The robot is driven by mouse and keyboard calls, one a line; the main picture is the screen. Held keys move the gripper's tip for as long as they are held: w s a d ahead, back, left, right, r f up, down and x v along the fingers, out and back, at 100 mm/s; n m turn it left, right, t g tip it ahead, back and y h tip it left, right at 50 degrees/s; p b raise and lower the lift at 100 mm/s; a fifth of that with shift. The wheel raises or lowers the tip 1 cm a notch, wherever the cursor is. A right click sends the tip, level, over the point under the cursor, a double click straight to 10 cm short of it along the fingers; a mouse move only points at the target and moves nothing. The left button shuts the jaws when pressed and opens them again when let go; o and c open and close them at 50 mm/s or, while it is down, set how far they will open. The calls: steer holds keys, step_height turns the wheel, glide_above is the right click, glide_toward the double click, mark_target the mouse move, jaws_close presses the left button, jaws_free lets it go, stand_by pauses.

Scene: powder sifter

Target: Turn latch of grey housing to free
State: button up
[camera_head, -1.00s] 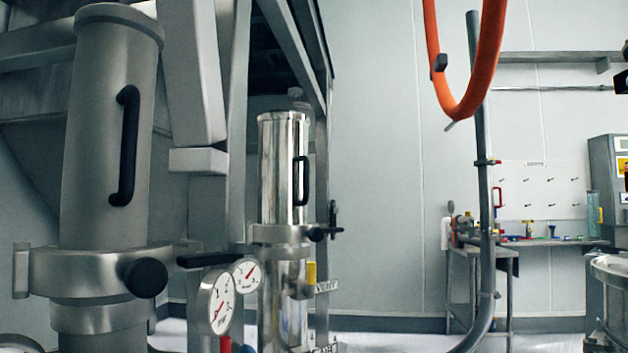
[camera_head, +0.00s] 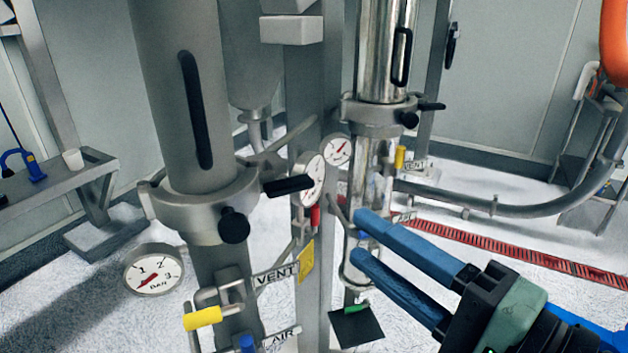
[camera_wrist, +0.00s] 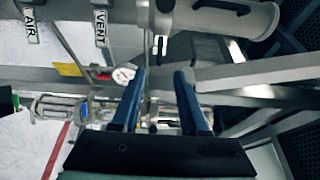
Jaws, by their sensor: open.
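The matte grey housing (camera_head: 180,90) stands upright at the left in the head view, with a long black handle on its front. A clamp collar (camera_head: 190,205) rings its lower end. On the collar are a black round knob (camera_head: 234,225) and a black lever (camera_head: 288,185) pointing right. In the wrist view the grey housing (camera_wrist: 215,18) lies across the top. My gripper (camera_head: 360,236), with blue fingers, is open and empty to the right of and below the latch, apart from it. Its fingers (camera_wrist: 160,76) also show spread in the wrist view.
A polished housing (camera_head: 380,60) with a similar collar stands behind, at the right. Gauges (camera_head: 153,270), a yellow-handled valve (camera_head: 203,318), and a VENT tag (camera_head: 276,274) sit near the grey housing's lower pipe. A frame post (camera_head: 305,90) stands between the housings.

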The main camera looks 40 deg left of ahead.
mark_target(294, 191)
steer(key=a, duration=0.3)
steer(key=w+a, duration=0.1)
steer(key=a, duration=0.7)
steer(key=shift+w, duration=0.35)
steer(key=shift+d, duration=0.1)
jaws_close()
